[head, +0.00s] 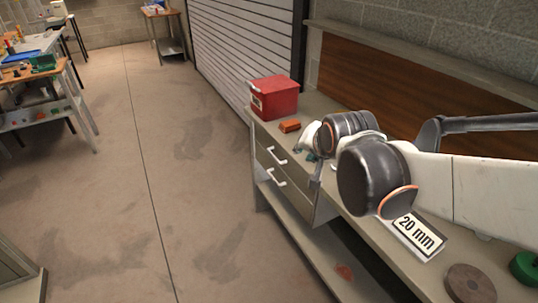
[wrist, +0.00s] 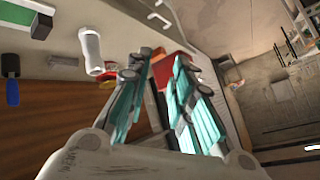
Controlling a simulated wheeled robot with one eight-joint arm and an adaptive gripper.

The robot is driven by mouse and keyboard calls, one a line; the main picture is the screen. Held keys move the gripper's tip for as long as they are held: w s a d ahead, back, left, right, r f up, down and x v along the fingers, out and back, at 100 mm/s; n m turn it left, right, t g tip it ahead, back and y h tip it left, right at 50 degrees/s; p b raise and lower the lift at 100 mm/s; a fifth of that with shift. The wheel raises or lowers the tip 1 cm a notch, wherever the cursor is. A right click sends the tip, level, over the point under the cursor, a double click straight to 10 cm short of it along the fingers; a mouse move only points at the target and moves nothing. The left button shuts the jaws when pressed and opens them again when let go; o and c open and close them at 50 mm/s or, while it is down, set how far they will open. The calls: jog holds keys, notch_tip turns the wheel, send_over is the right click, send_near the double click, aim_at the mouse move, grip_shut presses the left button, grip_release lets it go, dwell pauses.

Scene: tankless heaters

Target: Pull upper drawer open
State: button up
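The upper drawer (head: 283,164) is in the unit under the workbench and looks shut in the head view. Its white bar handle (head: 277,155) is above the lower drawer's handle (head: 279,177). Two pale handles (wrist: 158,19) also show at the top edge of the wrist view; I cannot tell which is the upper one. My gripper (wrist: 162,68) is open, its teal-padded fingers apart with nothing held between them. In the head view my gripper (head: 313,147) is above the bench's front edge, right of the handles and apart from them, partly hidden by my arm.
A red box (head: 274,98) and an orange block (head: 290,125) sit on the bench top. A white cylinder (wrist: 91,50) stands near my fingers in the wrist view. A "20 mm" sign (head: 416,236) lies right. The floor (head: 190,200) before the drawers is clear.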

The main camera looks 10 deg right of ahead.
jog(key=w+f+m+t+b, duration=0.2)
jog(key=w+f+m, duration=0.3)
jog(key=w, duration=0.5)
jog(key=w+f+m+t+b, duration=0.15)
jog(key=w+f+m, duration=0.25)
jog(key=w+f, duration=0.5)
jog(key=m+t+b, duration=0.3)
jog(key=m+b, duration=0.1)
jog(key=m, duration=0.4)
send_near(274, 158)
jog(key=s+r, duration=0.1)
jog(key=s, duration=0.3)
jog(key=shift+g, duration=0.25)
jog(key=shift+x, duration=7)
jog(key=shift+r, duration=0.1)
grip_shut()
